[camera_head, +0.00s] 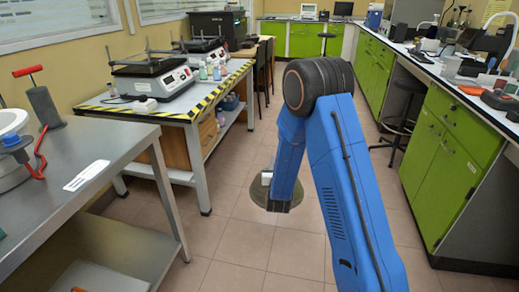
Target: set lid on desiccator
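A round, grey-olive, see-through disc, which looks like the lid (246,188), hangs above the floor at the end of my blue arm, in the middle of the view. A small white part shows near its centre. My gripper (277,207) is at the disc, mostly behind my arm. Its fingers are hidden, but the disc has no other support in view, so it appears held. I cannot clearly make out the desiccator. A white rounded vessel (12,121), cut off by the left edge, stands on the steel table with a blue-topped item in front of it.
The steel table (110,140) at left also holds a grey cylinder with a red handle (44,104). Behind it, a yellow-black edged bench (180,108) carries two shaker-like machines. Green cabinets (440,160) and a black stool (402,112) line the right. The tiled aisle between is clear.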

